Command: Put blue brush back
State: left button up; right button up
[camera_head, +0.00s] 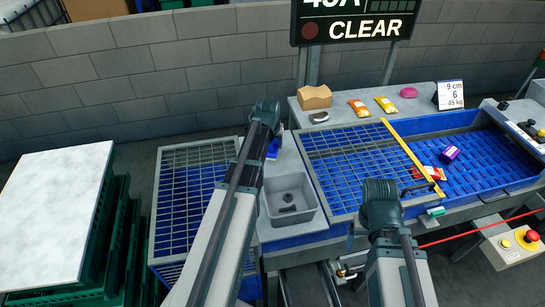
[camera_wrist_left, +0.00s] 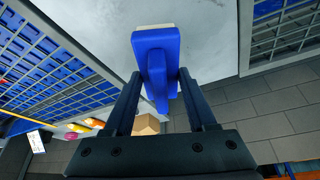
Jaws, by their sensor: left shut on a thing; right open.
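The blue brush (camera_wrist_left: 157,50) has a blue block with a raised grip and a pale strip along its top edge in the left wrist view. My left gripper (camera_wrist_left: 158,85) is shut on its grip, one finger on each side. In the head view part of the blue brush (camera_head: 273,150) shows beside my left gripper (camera_head: 268,128), over the pale counter strip behind the grey basin; my arm hides the rest. Whether the brush touches the surface I cannot tell. My right gripper (camera_head: 427,188) is open and empty over the front right of the blue grid table.

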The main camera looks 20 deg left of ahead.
pick_arm(q)
jog(key=shift+f, duration=0.1)
notch_tip(320, 180, down, 4)
jog(key=b, duration=0.3)
jog(key=shift+r, duration=0.25)
jog(key=shift+f+b, duration=0.2)
jog(key=shift+b, duration=0.2)
jog(key=o, duration=1.2)
jog(key=shift+r, duration=0.1)
jog(key=shift+r, duration=0.1)
